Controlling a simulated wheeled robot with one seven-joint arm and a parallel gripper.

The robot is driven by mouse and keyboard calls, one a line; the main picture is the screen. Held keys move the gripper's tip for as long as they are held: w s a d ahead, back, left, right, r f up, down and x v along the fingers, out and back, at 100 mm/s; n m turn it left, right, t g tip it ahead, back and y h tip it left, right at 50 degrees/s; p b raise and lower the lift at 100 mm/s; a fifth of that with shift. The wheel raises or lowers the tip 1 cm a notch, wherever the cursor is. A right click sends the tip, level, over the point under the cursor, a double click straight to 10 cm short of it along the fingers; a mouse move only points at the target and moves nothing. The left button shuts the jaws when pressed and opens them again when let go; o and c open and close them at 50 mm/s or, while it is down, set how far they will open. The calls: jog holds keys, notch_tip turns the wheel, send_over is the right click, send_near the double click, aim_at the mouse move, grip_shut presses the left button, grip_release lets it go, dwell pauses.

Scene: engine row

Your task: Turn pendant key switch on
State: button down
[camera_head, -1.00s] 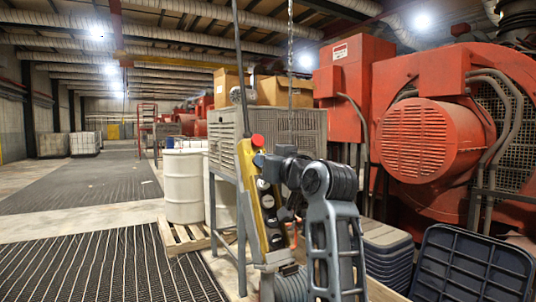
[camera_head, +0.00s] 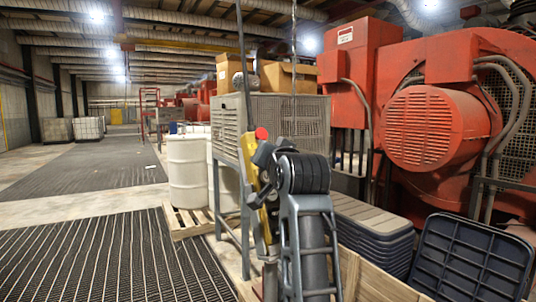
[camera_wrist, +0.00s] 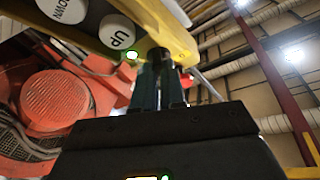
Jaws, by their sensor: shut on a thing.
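The yellow pendant (camera_head: 248,160) hangs upright in the middle of the head view, with a red button (camera_head: 262,133) at its top. My arm hides much of its face. In the wrist view the pendant (camera_wrist: 178,40) crosses the top, with white UP (camera_wrist: 117,31) and DOWN (camera_wrist: 66,9) buttons and a small lit green light (camera_wrist: 132,54). My gripper (camera_wrist: 160,62) is at the pendant's face beside the UP button, shut on what seems to be the key switch. The fingers mostly hide the switch, so its angle cannot be read.
A grey metal cabinet (camera_head: 290,122) with cardboard boxes (camera_head: 288,77) stands behind the pendant. White barrels (camera_head: 188,172) stand on a pallet to the left. Red engines (camera_head: 425,125) and dark crates (camera_head: 472,262) fill the right. The left floor is open.

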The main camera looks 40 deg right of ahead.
jog(key=c, duration=1.2)
grip_release()
jog(key=b+v, duration=0.1)
jog(key=v, duration=0.6)
jog(key=shift+s+a, duration=0.2)
jog(key=shift+s, duration=0.15)
